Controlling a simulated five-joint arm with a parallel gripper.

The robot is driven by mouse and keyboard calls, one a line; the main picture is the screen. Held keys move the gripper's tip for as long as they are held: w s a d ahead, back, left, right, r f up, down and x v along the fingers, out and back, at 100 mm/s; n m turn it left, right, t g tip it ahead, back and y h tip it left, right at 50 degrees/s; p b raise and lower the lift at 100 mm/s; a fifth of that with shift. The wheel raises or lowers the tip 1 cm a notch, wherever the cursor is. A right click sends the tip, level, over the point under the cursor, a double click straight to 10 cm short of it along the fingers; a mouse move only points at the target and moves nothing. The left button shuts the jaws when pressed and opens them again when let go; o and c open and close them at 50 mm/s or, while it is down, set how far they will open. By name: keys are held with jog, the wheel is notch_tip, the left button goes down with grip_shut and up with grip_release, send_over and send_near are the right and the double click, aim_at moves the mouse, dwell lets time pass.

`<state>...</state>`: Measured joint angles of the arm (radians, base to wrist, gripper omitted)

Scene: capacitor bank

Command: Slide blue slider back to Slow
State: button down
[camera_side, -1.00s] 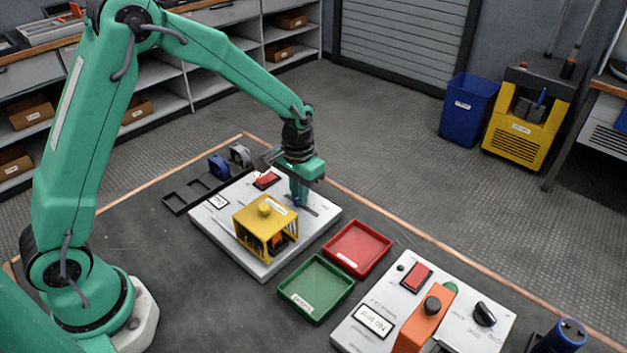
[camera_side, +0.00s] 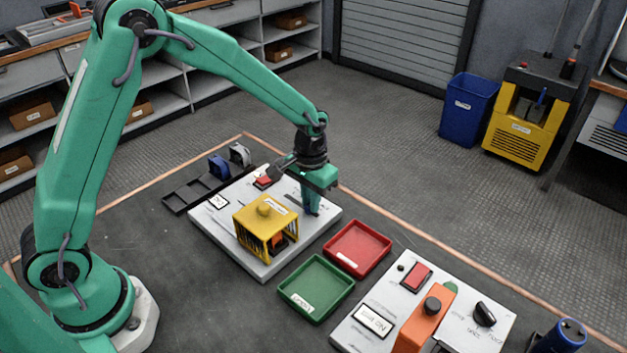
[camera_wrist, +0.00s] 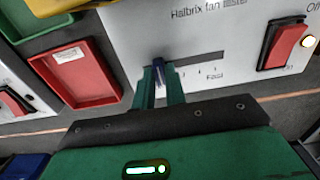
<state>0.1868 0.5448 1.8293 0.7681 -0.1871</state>
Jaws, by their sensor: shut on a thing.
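The blue slider (camera_wrist: 158,69) stands in a dark slot on the white fan tester panel (camera_wrist: 135,29), at the slot's left end in the wrist view. My gripper (camera_wrist: 160,78) is shut on it, one finger on each side. A blurred word, possibly "Fast", is printed below the slot's right part; any label by the slider's end is hidden by the fingers. In the side view my gripper (camera_side: 312,211) points down at the panel's right part, and its fingers hide the slider.
A yellow cage cover (camera_side: 265,226) stands on the panel beside my gripper, with a red rocker switch (camera_side: 263,182) behind. A red tray (camera_side: 357,248) and a green tray (camera_side: 316,287) lie to the front right. A second panel (camera_side: 398,299) stands beyond them.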

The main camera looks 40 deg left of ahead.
jog(key=shift+d, duration=0.85)
jog(key=c, duration=1.6)
grip_release()
jog(key=shift+c, duration=0.2)
jog(key=shift+r, duration=0.1)
notch_tip(320, 180, up, 7)
